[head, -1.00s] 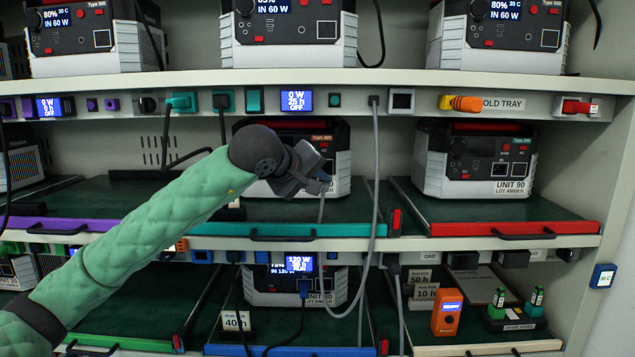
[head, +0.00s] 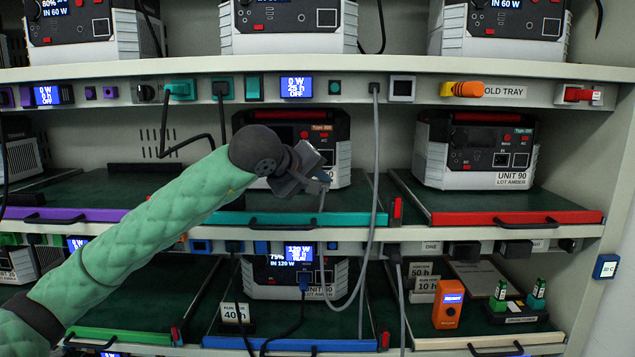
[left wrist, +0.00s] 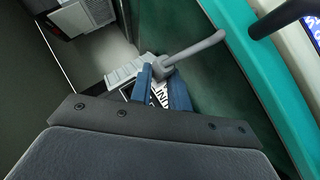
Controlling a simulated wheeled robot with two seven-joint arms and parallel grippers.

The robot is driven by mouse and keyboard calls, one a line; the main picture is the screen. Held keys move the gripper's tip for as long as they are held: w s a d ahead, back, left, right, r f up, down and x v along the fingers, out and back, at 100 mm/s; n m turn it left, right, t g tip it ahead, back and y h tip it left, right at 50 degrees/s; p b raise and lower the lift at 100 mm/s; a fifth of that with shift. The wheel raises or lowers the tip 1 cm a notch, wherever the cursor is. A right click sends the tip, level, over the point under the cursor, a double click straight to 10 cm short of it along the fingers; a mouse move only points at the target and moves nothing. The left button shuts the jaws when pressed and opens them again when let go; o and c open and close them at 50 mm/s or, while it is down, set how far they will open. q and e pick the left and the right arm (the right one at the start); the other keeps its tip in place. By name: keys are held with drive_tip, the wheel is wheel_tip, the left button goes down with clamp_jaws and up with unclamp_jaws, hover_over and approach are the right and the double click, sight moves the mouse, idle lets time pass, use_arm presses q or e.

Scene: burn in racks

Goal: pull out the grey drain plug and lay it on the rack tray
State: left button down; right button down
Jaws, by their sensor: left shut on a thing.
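My left gripper (head: 320,182) is shut on the grey drain plug (left wrist: 160,70). In the left wrist view the plug sits between the blue fingertips, and its grey cord (left wrist: 196,49) runs off to the upper right. In the head view the gripper is in front of the middle power unit (head: 338,152), above the teal-fronted rack tray (head: 275,218). The gripper and my arm hide part of that unit's face and the plug. The cord hangs below the gripper and loops up to the upper rail socket (head: 374,90). My right gripper is not in view.
Another unit (head: 480,150) stands on the red-fronted tray (head: 515,217) to the right. The teal tray's black handle (head: 288,209) sticks out at its front. Bare green tray surface (head: 362,195) lies right of the middle unit.

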use_arm(q)
drive_tip(key=shift+f+b, duration=0.7)
drive_tip(key=shift+f, duration=0.1)
drive_tip(key=c, duration=1.2)
unclamp_jaws()
drive_tip(key=shift+c, duration=0.2)
drive_tip(key=shift+s+a, duration=0.1)
drive_tip(key=b+v, duration=0.1)
drive_tip(key=v, duration=0.4)
drive_tip(key=shift+s+a+r+b, duration=0.2)
drive_tip(key=shift+s+r+b, duration=0.05)
drive_tip(key=shift+b, duration=0.1)
drive_tip(key=shift+v, duration=0.95)
